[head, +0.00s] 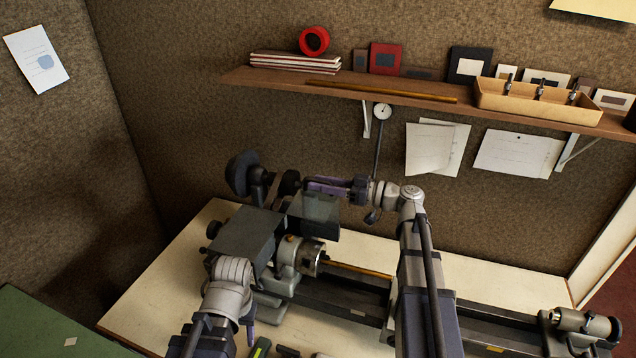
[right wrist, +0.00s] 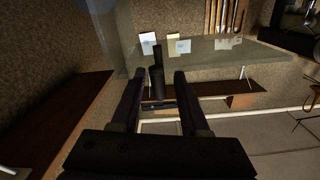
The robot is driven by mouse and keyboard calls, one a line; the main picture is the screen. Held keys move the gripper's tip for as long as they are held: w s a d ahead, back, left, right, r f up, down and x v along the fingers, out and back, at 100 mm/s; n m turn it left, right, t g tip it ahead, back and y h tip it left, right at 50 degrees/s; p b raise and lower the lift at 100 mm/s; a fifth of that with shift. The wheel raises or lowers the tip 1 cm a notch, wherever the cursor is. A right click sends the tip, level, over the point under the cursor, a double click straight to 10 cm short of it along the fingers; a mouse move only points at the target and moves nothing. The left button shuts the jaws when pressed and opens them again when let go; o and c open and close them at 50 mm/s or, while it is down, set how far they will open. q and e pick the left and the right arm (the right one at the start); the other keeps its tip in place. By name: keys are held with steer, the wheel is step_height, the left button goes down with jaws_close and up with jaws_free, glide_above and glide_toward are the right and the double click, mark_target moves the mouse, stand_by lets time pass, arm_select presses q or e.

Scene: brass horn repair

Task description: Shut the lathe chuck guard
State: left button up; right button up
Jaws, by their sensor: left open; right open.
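The lathe (head: 262,232) stands on the bench with its chuck (head: 310,256) uncovered in the head view. The clear chuck guard (head: 321,208) is raised above and behind the chuck. In the right wrist view, a clear panel (right wrist: 205,54), seemingly the guard, spans the top. My right gripper (head: 318,186) is at the guard's upper edge; its two open fingers (right wrist: 158,100) lie either side of a dark handle (right wrist: 157,82), and I cannot tell if they touch it. My left gripper (head: 251,330) is low at the lathe's front left, mostly hidden by its own wrist.
A wooden shelf (head: 420,99) on the back wall carries a tan tray (head: 535,106), a red tape roll (head: 314,41) and small frames. The lathe bed runs right to the tailstock (head: 572,322). The cream bench top (head: 165,300) is clear at the left.

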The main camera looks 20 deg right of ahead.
steer(key=shift+w+a, duration=0.35)
steer(key=shift+a, duration=0.1)
jaws_close()
stand_by(1.2)
